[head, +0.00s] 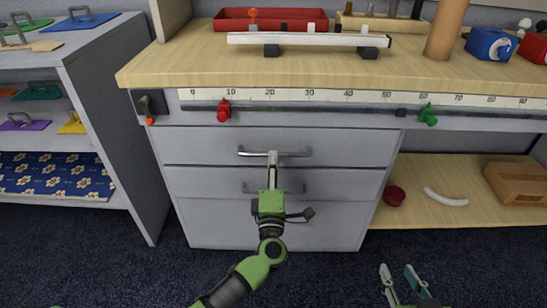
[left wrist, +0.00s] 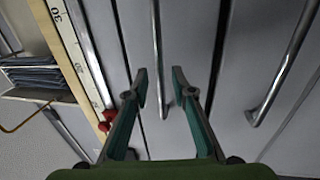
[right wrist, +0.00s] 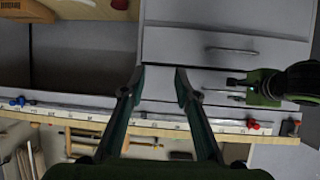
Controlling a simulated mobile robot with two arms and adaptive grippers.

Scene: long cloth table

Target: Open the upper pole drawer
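The grey cabinet has several stacked drawers with metal bar handles. The upper drawer (head: 200,146) is shut, and its handle (head: 245,152) lies just below the ruler rail. My left gripper (head: 272,158) is at the middle of this handle and hides part of it. In the left wrist view the left fingers (left wrist: 161,82) are open, one on each side of the upper handle (left wrist: 157,45), with visible gaps. My right gripper (head: 402,272) is open and empty, low in front of the cabinet; its open fingers also show in the right wrist view (right wrist: 160,78).
The lower drawers (head: 210,222) are shut, their handles partly behind my left arm. Above runs a ruler (head: 300,97) with a red slider (head: 223,110) and a green slider (head: 428,115). A shelf unit (head: 100,120) stands at left; an open shelf (head: 465,170) with a box (head: 519,182) is at right.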

